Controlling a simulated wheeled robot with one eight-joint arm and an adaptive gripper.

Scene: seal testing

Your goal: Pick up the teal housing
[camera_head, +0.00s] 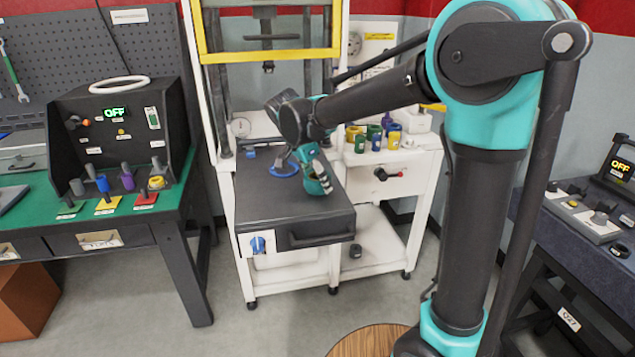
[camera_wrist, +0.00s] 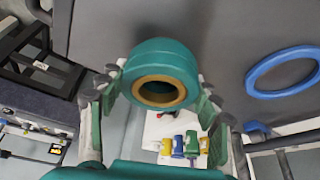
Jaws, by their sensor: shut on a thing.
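The teal housing (camera_wrist: 160,52) is a short round ring with a gold inner ring around a dark opening. In the wrist view my gripper (camera_wrist: 160,82) has a finger on either side of it and is shut on it. In the head view my gripper (camera_head: 320,178) is at the right part of the dark sliding plate (camera_head: 265,208). The housing is small and partly covered by the fingers there; I cannot tell whether it touches the plate. A blue ring (camera_head: 285,170) lies on the plate left of my gripper, and also shows in the wrist view (camera_wrist: 283,71).
Several coloured cups (camera_head: 375,137) stand on the white bench (camera_head: 425,150) to the right. A yellow-edged press frame (camera_head: 268,56) rises behind the plate. A green-topped table (camera_head: 95,230) with a tester is at left, a dark console table (camera_head: 570,225) at right.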

